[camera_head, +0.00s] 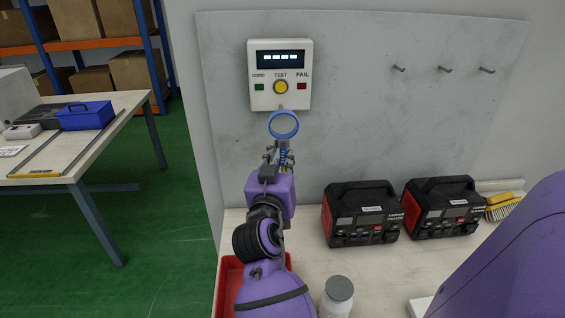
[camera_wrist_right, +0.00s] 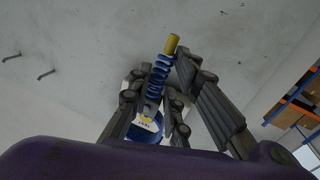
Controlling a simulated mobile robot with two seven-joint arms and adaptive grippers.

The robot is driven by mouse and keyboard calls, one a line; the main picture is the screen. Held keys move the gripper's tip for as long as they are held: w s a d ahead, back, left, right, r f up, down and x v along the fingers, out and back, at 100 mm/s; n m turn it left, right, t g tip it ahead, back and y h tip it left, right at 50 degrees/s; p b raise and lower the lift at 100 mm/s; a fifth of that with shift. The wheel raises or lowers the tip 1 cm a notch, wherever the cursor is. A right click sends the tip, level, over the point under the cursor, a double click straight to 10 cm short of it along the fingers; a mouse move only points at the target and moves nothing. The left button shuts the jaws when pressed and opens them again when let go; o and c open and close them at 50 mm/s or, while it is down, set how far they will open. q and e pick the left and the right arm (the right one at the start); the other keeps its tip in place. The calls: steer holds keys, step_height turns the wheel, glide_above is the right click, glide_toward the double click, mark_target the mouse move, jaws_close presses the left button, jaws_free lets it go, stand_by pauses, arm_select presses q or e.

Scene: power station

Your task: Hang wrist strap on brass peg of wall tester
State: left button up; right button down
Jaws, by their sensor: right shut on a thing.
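The wall tester (camera_head: 259,96) is a white box with a dark display, a round yellow button and green and red squares. A small peg (camera_head: 281,107) shows faintly at its lower edge. My right gripper (camera_head: 279,153) is just below the tester, shut on the wrist strap. The strap's blue loop (camera_head: 272,131) stands upright above the fingers, its top close to the peg; I cannot tell whether it is around it. In the right wrist view, the blue coil (camera_wrist_right: 158,80) with a yellow end (camera_wrist_right: 172,44) lies between the fingers. My left gripper is not in view.
Several metal hooks (camera_head: 445,71) stick out of the grey wall panel (camera_head: 350,130) at the right. Two black-and-red power units (camera_head: 360,213) stand on the bench, with a yellow brush (camera_head: 503,205) beside them.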

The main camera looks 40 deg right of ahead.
steer(key=w+d+f, duration=0.1)
steer(key=w+d, duration=0.2)
steer(key=w, duration=0.2)
steer(key=shift+f+b, duration=0.25)
steer(key=shift+b, duration=0.2)
stand_by(0.3)
steer(key=shift+w+d, duration=0.1)
stand_by(0.4)
steer(key=c, duration=1.5)
jaws_free()
steer(key=shift+c, duration=0.2)
steer(key=v, duration=1.2)
